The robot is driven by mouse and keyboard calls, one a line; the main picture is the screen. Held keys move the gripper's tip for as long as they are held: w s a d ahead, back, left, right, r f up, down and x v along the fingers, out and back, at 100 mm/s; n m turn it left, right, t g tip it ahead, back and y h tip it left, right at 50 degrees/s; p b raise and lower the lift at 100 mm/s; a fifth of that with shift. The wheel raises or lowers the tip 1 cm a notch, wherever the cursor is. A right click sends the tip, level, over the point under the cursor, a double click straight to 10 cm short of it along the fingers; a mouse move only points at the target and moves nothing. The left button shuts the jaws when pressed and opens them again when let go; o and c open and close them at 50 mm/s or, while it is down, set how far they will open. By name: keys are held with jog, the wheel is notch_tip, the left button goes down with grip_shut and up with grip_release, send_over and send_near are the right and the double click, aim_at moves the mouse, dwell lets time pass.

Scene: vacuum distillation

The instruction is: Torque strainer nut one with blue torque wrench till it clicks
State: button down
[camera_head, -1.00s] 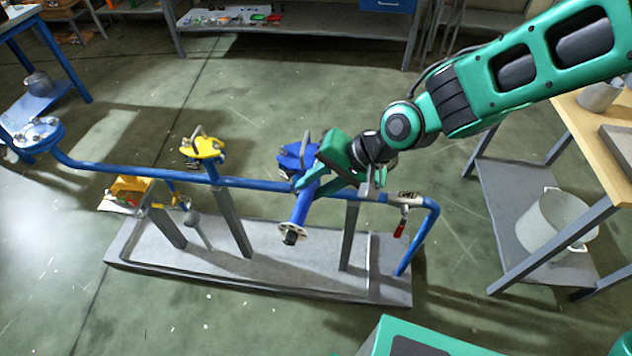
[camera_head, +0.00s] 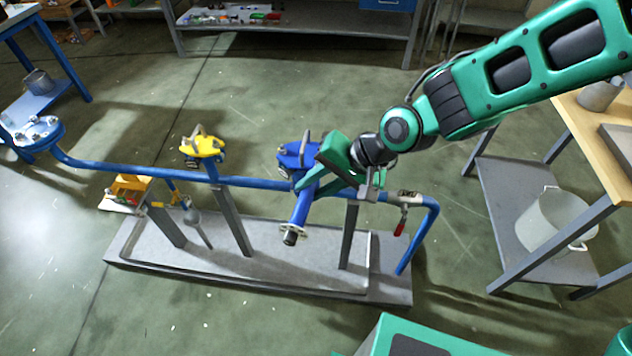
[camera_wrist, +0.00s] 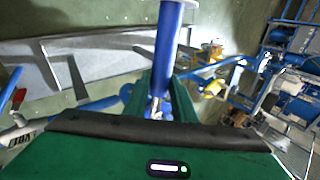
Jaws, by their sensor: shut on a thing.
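I take this for the strainer, and cannot make out nut one. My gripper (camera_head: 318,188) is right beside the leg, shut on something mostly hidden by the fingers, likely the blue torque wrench. In the wrist view, a blue cylinder (camera_wrist: 168,45) runs down to between my green fingers (camera_wrist: 158,100), with a small metal piece (camera_wrist: 157,108) there. I cannot see whether the wrench sits on a nut.
A yellow valve (camera_head: 203,147) stands on the pipe to the left. A red-handled valve (camera_head: 401,224) is close on the right. The grey base plate (camera_head: 270,272) lies below. A table with a pot (camera_head: 553,222) on its shelf is at right. Floor beyond the pipe is open.

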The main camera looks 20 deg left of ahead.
jog(key=shift+f, duration=1.2)
dwell(0.3)
jog(key=shift+a, duration=0.15)
jog(key=shift+s+a+f+m+t, duration=0.15)
jog(key=shift+a+m+t, duration=0.5)
jog(key=shift+a, duration=0.4)
jog(key=shift+a+m, duration=0.15)
jog(key=shift+m, duration=0.1)
jog(key=shift+a+m+t, duration=0.55)
jog(key=shift+a+m, duration=0.25)
jog(key=shift+a, duration=0.5)
jog(key=shift+d+n+g, duration=0.55)
jog(key=shift+d+n, duration=0.3)
jog(key=shift+d, duration=0.45)
jog(key=shift+d+n+g, duration=0.55)
jog(key=shift+d+n, duration=0.3)
jog(key=shift+d, duration=0.4)
